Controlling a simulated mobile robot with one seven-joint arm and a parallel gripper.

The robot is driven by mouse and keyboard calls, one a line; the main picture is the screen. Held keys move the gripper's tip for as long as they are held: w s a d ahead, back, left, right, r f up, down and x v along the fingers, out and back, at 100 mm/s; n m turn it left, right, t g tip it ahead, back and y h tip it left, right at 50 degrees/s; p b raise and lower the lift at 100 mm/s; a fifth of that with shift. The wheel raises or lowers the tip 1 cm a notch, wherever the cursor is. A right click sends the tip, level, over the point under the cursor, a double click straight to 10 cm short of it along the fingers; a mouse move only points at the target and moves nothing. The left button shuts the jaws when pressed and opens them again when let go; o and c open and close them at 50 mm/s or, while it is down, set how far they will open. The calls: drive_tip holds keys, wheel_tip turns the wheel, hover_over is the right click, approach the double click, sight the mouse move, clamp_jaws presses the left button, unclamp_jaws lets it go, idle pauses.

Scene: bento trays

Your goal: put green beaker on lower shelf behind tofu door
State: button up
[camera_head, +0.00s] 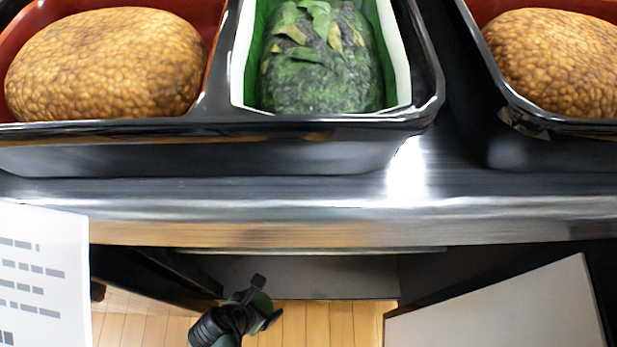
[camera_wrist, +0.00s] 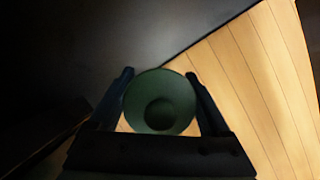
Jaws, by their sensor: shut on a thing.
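My gripper (camera_head: 264,298) is low in front of the open cabinet under the counter in the head view. It is shut on the green beaker (camera_head: 260,303), which is mostly hidden there by my gripper. In the wrist view, the round rim and inside of the beaker (camera_wrist: 160,88) show between the two fingers of my gripper (camera_wrist: 158,76). A grey shelf surface (camera_head: 300,272) shows inside the cabinet, beyond my gripper. I cannot tell which door is the tofu door, or which shelf level this is.
A pale panel (camera_head: 500,310) stands open at right. A white panel with grey printed lines (camera_head: 40,275) is at left. The counter edge (camera_head: 300,205) overhangs the opening. Black trays (camera_head: 200,155) with food sit on the counter. Bare wooden floor (camera_head: 330,322) lies below.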

drive_tip(key=w+d+b, duration=0.2)
drive_tip(key=w+d, duration=0.1)
drive_tip(key=w, duration=0.1)
drive_tip(key=w+d+b, duration=0.2)
drive_tip(key=w, duration=0.1)
drive_tip(key=w+d+b, duration=0.2)
drive_tip(key=w+d, duration=0.1)
drive_tip(key=w, duration=0.1)
drive_tip(key=shift+w+d, duration=0.3)
drive_tip(key=shift+d, duration=0.05)
drive_tip(key=w+d+b, duration=0.2)
drive_tip(key=w+b, duration=0.1)
drive_tip(key=shift+w+d+f, duration=0.2)
drive_tip(key=shift+w+d, duration=0.1)
drive_tip(key=shift+d, duration=0.1)
drive_tip(key=shift+s+a+f+b, duration=0.15)
drive_tip(key=shift+s+f+b, duration=0.1)
drive_tip(key=shift+f+b, duration=0.4)
drive_tip(key=shift+r, duration=0.1)
drive_tip(key=o, duration=1.3)
drive_tip(key=shift+c, duration=0.2)
